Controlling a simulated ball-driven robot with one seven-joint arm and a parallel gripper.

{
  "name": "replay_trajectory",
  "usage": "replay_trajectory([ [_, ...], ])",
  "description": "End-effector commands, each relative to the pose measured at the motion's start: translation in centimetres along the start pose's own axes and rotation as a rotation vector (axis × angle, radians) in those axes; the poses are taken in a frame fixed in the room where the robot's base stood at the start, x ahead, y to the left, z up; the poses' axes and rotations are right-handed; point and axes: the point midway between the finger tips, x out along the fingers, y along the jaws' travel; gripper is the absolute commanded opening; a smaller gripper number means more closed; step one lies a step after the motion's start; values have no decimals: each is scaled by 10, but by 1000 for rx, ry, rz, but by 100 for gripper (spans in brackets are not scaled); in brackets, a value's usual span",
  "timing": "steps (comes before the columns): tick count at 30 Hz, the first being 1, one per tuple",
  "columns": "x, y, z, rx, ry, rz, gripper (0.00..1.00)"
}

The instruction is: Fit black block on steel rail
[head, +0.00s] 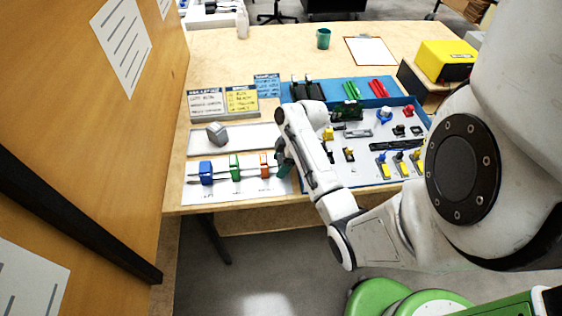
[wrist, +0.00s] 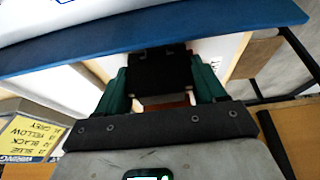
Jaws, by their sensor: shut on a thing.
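The steel rail (head: 250,171) lies along the table's front left on a white sheet. It carries a blue block (head: 206,172), a green block (head: 234,166) and an orange block (head: 264,164). My gripper (head: 284,160) is at the rail's right end, just right of the orange block. In the wrist view its green fingers (wrist: 160,78) are shut on the black block (wrist: 158,68). A bit of orange shows below the black block there. My arm and fingers hide the block in the head view, so I cannot tell whether it touches the rail.
A blue-edged tray (head: 418,116) with several small parts lies right of my gripper. A grey block (head: 216,133) sits on a white strip behind the rail. Cards, including a yellow one (head: 241,101), stand behind that. A wooden panel (head: 150,110) rises at the left.

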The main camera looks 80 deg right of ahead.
Motion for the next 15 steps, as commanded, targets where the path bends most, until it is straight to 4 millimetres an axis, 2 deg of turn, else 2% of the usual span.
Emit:
replay_trajectory([
  [9,2,0,1,0,0,0,38],
  [10,2,0,1,0,0,0,72],
  [15,2,0,1,0,0,0,88],
])
